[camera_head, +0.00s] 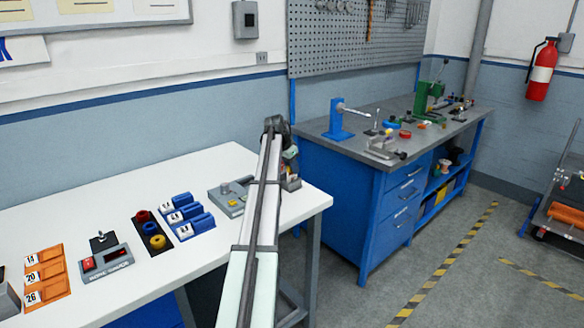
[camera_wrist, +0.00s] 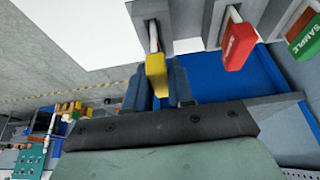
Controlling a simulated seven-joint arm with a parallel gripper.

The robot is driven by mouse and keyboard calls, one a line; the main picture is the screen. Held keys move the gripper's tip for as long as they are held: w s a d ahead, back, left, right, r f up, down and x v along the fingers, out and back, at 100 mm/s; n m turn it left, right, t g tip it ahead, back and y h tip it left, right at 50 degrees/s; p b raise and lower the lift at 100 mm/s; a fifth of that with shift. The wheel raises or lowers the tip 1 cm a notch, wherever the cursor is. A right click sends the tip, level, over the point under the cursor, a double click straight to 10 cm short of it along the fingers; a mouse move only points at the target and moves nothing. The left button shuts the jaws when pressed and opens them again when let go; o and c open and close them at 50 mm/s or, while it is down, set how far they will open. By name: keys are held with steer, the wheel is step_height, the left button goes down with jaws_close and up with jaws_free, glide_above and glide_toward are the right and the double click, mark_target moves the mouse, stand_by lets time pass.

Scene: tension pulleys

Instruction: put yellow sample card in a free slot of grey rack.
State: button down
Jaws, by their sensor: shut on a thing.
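My gripper (camera_wrist: 160,84) is shut on the yellow sample card (camera_wrist: 156,68), with one dark blue-grey finger on each side of it. The card's pale part runs up beside the grey rack (camera_wrist: 184,12) at the top of the wrist view. I cannot tell whether it is inside a slot or just in front of one. A red card (camera_wrist: 238,46) and a green card marked SAMPLE (camera_wrist: 306,36) stand in the rack further right. In the head view my arm hides most of the gripper and rack; a small part of the rack (camera_head: 293,184) shows near the table's right end.
The white table (camera_head: 110,235) holds a grey device (camera_head: 230,200) left of my arm, blue blocks (camera_head: 186,214), a black tray with coloured rings (camera_head: 151,232), a switch box (camera_head: 104,263) and orange numbered holders (camera_head: 46,275). A blue workbench (camera_head: 340,200) stands beyond the table's right edge.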

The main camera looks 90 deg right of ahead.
steer(key=shift+f, duration=1.1)
stand_by(0.5)
steer(key=c, duration=0.9)
jaws_free()
steer(key=shift+o, duration=0.5)
steer(key=shift+o, duration=1.2)
steer(key=shift+r, duration=0.1)
steer(key=shift+r, duration=3.9)
